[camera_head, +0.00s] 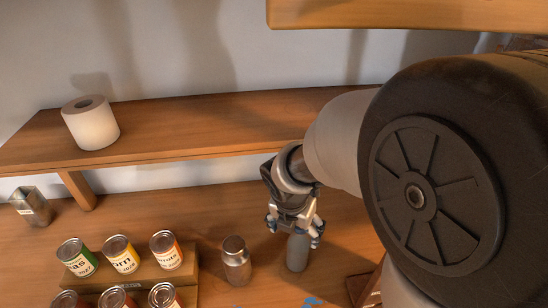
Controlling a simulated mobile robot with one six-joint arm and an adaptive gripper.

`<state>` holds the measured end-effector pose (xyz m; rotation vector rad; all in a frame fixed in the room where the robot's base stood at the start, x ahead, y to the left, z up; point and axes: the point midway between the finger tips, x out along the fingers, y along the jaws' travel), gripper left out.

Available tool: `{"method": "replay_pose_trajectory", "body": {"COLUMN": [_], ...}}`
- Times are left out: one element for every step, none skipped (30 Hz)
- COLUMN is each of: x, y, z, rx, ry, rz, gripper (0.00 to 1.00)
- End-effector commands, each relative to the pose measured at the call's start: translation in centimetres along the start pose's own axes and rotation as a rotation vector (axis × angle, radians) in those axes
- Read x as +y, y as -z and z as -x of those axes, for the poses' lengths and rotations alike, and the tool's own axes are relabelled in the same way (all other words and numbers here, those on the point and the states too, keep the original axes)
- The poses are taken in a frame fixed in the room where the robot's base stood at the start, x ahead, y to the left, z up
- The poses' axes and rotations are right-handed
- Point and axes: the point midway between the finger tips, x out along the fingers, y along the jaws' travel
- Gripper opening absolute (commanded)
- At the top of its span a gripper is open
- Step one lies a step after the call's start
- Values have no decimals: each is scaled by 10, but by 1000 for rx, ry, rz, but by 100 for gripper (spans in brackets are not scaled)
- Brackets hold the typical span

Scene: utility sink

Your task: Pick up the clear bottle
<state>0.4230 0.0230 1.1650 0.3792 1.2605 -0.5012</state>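My gripper (295,234) points down over the wooden table, with its fingers on either side of the top of a plain grey, bottle-like cylinder (297,254). The fingers hide the cylinder's top, and I cannot tell whether they touch it. To the left stands a greyish, shiny bottle or jar (236,263), upright and apart from my gripper. A see-through, brownish container (32,207) stands at the far left. I cannot tell for sure which of these is the clear bottle.
Several labelled cans (120,255) stand on and in front of a small wooden riser (150,280) at the lower left. A raised wooden shelf (200,128) runs behind, holding a white paper roll (91,122). Blue items (312,302) lie at the bottom edge. My arm hides the right side.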

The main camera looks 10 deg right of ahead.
Motion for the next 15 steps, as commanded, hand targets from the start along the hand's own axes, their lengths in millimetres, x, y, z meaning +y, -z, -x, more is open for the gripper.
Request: {"method": "replay_pose_trajectory", "body": {"x": [-1, -1, -1, -1, -1, -1, -1, 0, 0, 0, 0, 0, 0, 0, 0], "y": [2, 1, 1, 1, 1, 1, 1, 0, 0, 0, 0, 0, 0, 0, -1], "z": [-16, -23, -32, -38, -43, -50, -54, -58, -62, -65, -66, -68, -69, -70, -71], "rx": [4, 3, 3, 3, 2, 3, 2, 1, 1, 1, 1, 0, 0, 0, -1], "ry": [4, 3, 4, 3, 2, 3, 2, 1, 1, 1, 1, 0, 0, -1, -1], "rz": [-1, 0, 0, -2, -3, -3, -2, -2, -1, -2, -2, -3, -3, -3, -3], "gripper": [77, 77, 77, 77, 77, 77, 77, 77, 77, 77, 77, 77, 77, 77, 77]}}
